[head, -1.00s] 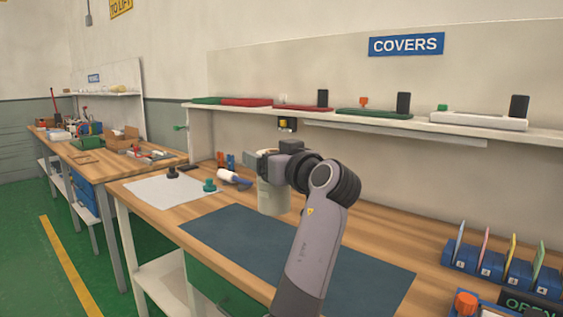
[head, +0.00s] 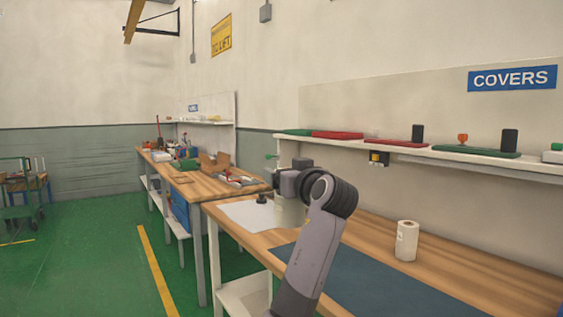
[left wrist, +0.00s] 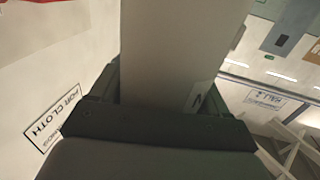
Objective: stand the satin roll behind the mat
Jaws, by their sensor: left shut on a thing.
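A white roll (head: 407,241) stands upright on the bench just behind the dark blue mat (head: 375,283). My left gripper (head: 287,190) is shut on a second, pale roll (head: 288,214) and holds it upright near the bench's left part, by the white sheet. In the left wrist view the held roll (left wrist: 180,50) fills the space between the dark jaws (left wrist: 150,125), with a small dark mark on its side. I cannot tell by looks which roll is satin. My forearm hides part of the bench and mat. My right gripper is not in view.
A white sheet (head: 250,215) with a dark knob (head: 262,198) lies at the bench's left end. A shelf (head: 440,155) with covers runs above the bench. Another cluttered bench (head: 205,187) stands further back. Bare wood lies right of the standing roll.

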